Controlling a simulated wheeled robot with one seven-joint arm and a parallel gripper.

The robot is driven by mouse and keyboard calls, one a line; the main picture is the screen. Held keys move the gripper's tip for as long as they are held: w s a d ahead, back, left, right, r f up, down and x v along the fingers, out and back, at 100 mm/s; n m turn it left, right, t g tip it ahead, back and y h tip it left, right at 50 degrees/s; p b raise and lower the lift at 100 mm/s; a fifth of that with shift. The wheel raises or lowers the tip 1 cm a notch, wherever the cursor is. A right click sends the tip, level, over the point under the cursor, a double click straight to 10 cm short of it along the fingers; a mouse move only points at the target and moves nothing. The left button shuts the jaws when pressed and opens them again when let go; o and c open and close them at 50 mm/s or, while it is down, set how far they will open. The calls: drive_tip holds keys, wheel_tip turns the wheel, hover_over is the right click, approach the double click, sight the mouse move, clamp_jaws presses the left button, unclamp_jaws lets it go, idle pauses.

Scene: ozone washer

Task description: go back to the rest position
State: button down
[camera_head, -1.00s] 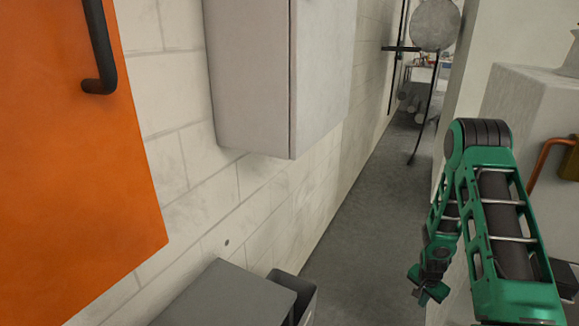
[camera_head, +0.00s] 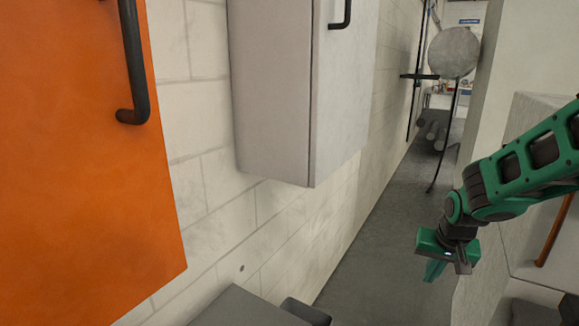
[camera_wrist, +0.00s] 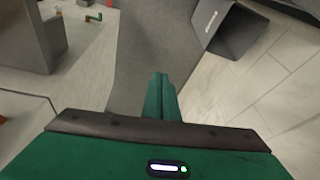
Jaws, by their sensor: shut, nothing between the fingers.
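My green arm reaches in from the right edge of the head view, with my gripper (camera_head: 434,270) at its end, pointing down over the grey floor. In the wrist view the two green fingers of my gripper (camera_wrist: 161,80) stand together in the middle, shut, with nothing between them. My gripper is clear of the wall, the cabinets and the floor. The outer part of my arm shows in the head view; its base side is cut off by the right edge.
An orange cabinet door (camera_head: 75,170) with a black handle is at left. A grey wall cabinet (camera_head: 275,90) hangs beside it. A dark grey bin (camera_wrist: 236,30) stands by the wall. A round disc (camera_head: 453,52) on a stand is farther back.

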drive_tip(key=s+a+r+n, duration=0.4)
drive_tip(key=s+a+r, duration=0.2)
drive_tip(key=s+r, duration=0.4)
drive_tip(key=s+d+f+m+g, duration=0.1)
drive_tip(key=s+d+m+g, duration=0.1)
drive_tip(key=s+d, duration=0.3)
drive_tip(key=s+d+f+m+g+y, duration=0.1)
drive_tip(key=s+d+m, duration=0.3)
drive_tip(key=s, duration=0.9)
drive_tip(key=shift+s+d+f+g, duration=0.2)
drive_tip(key=shift+d+f+g, duration=0.25)
drive_tip(key=shift+d, duration=0.55)
drive_tip(key=shift+r, duration=0.1)
